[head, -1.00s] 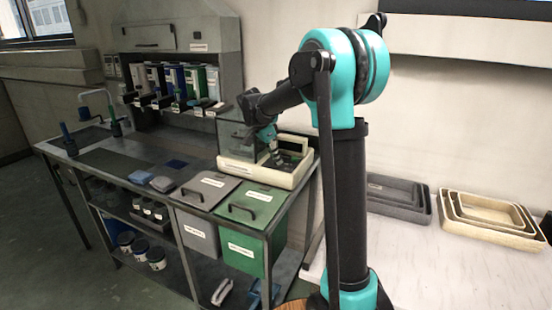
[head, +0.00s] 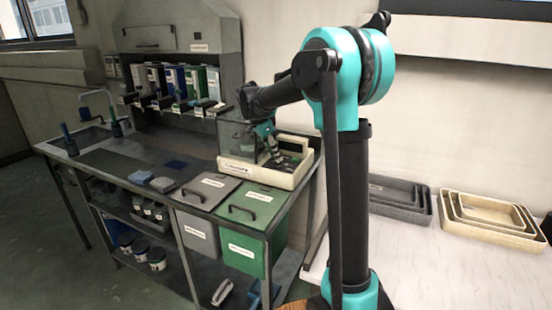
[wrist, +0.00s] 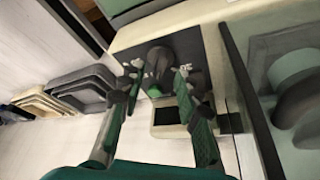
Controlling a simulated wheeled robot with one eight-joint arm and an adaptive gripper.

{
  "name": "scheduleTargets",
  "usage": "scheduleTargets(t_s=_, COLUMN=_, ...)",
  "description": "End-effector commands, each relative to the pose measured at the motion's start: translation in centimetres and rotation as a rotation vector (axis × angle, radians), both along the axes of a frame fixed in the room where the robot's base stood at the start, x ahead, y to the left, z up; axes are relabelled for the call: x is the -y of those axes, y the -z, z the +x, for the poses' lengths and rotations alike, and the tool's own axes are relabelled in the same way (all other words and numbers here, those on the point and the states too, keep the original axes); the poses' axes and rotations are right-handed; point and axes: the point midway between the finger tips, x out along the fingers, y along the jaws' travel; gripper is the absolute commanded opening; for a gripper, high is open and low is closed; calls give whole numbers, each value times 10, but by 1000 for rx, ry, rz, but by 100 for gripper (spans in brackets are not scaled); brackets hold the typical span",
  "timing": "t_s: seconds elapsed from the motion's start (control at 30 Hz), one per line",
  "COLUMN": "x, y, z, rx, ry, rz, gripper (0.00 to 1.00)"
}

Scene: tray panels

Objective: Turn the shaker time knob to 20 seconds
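The shaker is a cream-framed machine with a clear cover (head: 238,142) at the right end of the dark bench in the head view. In the wrist view its dark control panel (wrist: 200,70) carries a dark round time knob (wrist: 160,57) with pale markings that are too blurred to read. My gripper (wrist: 159,82) is over the panel, its two fingers apart, with the knob showing between and just beyond the tips. I cannot tell whether they touch it. In the head view my gripper (head: 274,158) points down at the shaker's panel side; the knob is too small to make out there.
Beside the shaker in the wrist view is its clear cover (wrist: 245,85), close to my right finger. Grey (head: 205,190) and green (head: 252,205) lidded bins stand in front of the shaker. Grey trays (head: 400,203) and cream trays (head: 490,230) sit on the pale counter at right.

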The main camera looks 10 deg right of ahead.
Motion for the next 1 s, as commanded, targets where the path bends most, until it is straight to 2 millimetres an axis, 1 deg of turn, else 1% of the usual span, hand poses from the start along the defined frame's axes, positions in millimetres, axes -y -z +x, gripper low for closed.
scheduleTargets(t_s=0.03, x=-4, y=-10, z=-2, rx=0, ry=-2, rz=0, gripper=33)
scheduleTargets(t_s=0.2, x=-17, y=-42, z=-6, rx=1, ry=-1, rz=0, gripper=33)
scheduleTargets(t_s=0.3, x=-24, y=-59, z=-9, rx=-1, ry=-2, rz=0, gripper=33)
scheduleTargets(t_s=0.43, x=-30, y=-76, z=-12, rx=0, ry=0, rz=0, gripper=33)
scheduleTargets(t_s=0.6, x=-34, y=-86, z=-13, rx=0, ry=0, rz=0, gripper=33)
scheduleTargets(t_s=1.0, x=-34, y=-87, z=-13, rx=0, ry=0, rz=0, gripper=33)
